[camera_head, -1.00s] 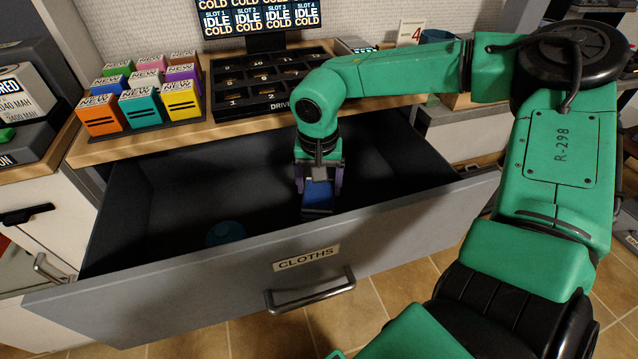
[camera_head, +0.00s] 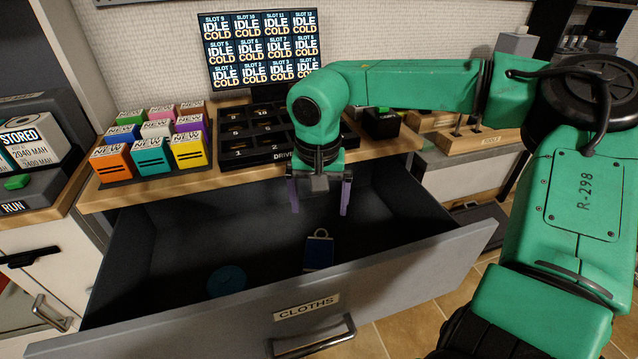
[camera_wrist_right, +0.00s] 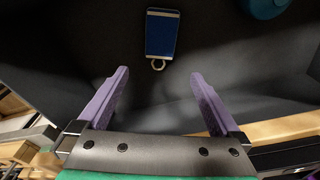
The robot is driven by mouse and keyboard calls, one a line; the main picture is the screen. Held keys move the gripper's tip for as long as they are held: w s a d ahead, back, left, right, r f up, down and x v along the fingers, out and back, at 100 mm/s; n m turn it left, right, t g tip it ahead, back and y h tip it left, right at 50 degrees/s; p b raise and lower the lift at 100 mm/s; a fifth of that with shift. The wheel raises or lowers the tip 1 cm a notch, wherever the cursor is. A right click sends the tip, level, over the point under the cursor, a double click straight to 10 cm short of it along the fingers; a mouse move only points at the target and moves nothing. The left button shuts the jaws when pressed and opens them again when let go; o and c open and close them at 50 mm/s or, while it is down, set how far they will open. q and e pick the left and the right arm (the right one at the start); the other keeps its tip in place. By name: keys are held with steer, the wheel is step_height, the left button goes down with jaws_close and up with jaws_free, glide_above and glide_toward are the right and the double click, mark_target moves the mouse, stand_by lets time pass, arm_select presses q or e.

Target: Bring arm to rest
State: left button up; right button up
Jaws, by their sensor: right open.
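My right gripper (camera_head: 320,196) is open and empty above the open drawer, with its purple fingers pointing down. In the right wrist view its two fingers (camera_wrist_right: 160,95) are spread apart with nothing between them. A blue tag with a pale ring (camera_head: 319,252) lies on the drawer floor below the gripper, apart from it. In the right wrist view the tag (camera_wrist_right: 162,34) lies beyond the fingertips. My right arm is green and reaches in from the right. My left gripper is not in view.
The drawer (camera_head: 400,260) labelled CLOTHS is pulled out, with a round teal thing (camera_head: 227,279) inside. On the counter stand several coloured boxes (camera_head: 152,140), a black numbered drive tray (camera_head: 250,150) and a slot screen (camera_head: 262,50). A battery station (camera_head: 35,160) stands at the left.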

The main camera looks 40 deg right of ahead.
steer(key=r, duration=0.4)
steer(key=shift+s+a, duration=0.15)
steer(key=shift+s, duration=0.05)
